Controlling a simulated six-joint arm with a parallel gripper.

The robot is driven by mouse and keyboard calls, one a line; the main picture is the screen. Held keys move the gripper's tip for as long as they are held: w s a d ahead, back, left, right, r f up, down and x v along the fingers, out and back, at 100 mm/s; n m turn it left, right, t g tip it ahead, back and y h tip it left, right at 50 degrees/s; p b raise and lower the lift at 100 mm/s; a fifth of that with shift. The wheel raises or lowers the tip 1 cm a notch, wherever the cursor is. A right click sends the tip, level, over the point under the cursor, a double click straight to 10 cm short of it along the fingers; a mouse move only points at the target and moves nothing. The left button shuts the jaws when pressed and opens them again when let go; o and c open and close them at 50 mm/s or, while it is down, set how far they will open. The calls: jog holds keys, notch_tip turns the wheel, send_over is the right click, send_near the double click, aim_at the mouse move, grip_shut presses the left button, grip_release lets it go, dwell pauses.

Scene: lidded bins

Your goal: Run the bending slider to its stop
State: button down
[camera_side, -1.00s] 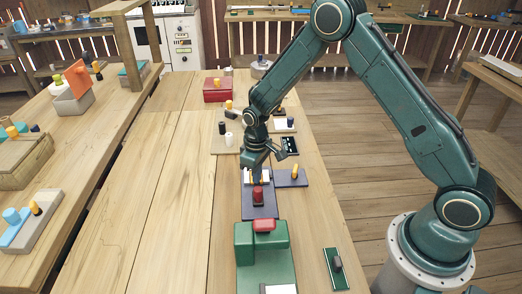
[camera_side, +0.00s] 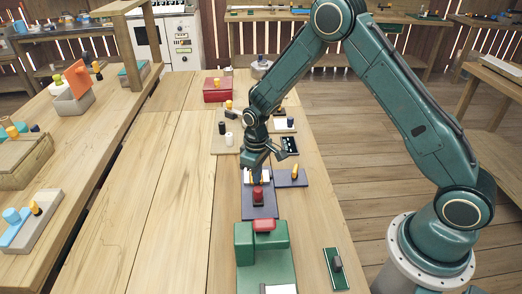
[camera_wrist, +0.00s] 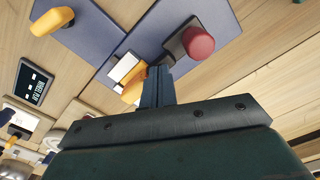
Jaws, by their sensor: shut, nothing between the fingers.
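A dark blue plate (camera_side: 262,212) lies on the table below my gripper. On it stands a red knob (camera_side: 258,195) on a dark block. The red knob also shows in the wrist view (camera_wrist: 199,43), just beyond my fingertips and to the right. A white block (camera_wrist: 125,67) with a yellow part (camera_wrist: 134,91) sits left of the fingers on the same plate. My gripper (camera_wrist: 158,72) is shut and empty, its fingertips close beside the dark block; I cannot tell whether they touch. I cannot make out a bent track; the fingers may hide part of it.
A second blue plate with a yellow knob (camera_side: 294,173) lies to the right. A green block fixture with a red top (camera_side: 264,225) stands nearer the camera. A small dark display (camera_side: 290,146) and a red box (camera_side: 217,92) lie farther back.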

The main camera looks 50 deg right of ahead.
aim_at(258, 188)
jog(key=shift+s+a, duration=2)
dwell(0.8)
jog(key=shift+w+d, duration=0.55)
jog(key=shift+r, duration=0.15)
jog(key=shift+r, duration=3.35)
jog(key=shift+r, duration=0.1)
